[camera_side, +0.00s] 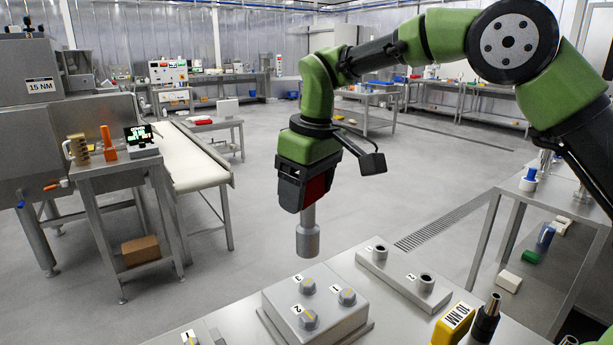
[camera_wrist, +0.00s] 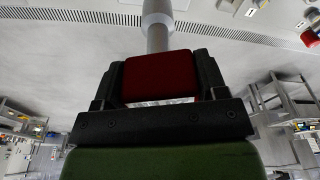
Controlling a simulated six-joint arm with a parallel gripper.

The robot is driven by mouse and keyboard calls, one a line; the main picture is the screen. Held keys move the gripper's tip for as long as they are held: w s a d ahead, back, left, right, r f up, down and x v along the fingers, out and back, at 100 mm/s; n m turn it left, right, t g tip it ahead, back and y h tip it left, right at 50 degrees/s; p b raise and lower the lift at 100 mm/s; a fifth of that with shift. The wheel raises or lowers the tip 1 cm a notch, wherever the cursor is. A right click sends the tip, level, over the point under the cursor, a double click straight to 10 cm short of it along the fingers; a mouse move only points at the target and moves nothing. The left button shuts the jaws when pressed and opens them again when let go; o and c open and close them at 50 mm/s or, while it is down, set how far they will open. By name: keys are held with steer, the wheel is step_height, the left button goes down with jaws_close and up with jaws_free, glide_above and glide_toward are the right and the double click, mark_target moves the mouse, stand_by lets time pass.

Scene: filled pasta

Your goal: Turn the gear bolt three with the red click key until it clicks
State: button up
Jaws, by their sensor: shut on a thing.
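My gripper (camera_side: 303,190) is shut on the red click key. The key's red body shows between the dark fingers in the side view (camera_side: 315,188) and the wrist view (camera_wrist: 160,75). Its grey shaft and wide socket (camera_side: 307,240) point straight down. Gear bolt three (camera_side: 307,286) is at the block's back, below the socket with a visible gap. Bolt one (camera_side: 347,297) is to its right and bolt two (camera_side: 309,320) is in front.
A grey holder (camera_side: 400,279) with two round sockets, labelled 1 and 2, stands right of the block. A yellow key marked 10 NM (camera_side: 453,325) and a dark upright tool (camera_side: 486,318) stand at front right.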

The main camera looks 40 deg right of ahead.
mark_target(307, 232)
steer(key=shift+f+n, duration=0.3)
steer(key=shift+f, duration=0.1)
steer(key=shift+f, duration=2.65)
steer(key=shift+f, duration=0.85)
steer(key=shift+m, duration=0.4)
steer(key=shift+m, duration=1.2)
steer(key=shift+r, duration=2.5)
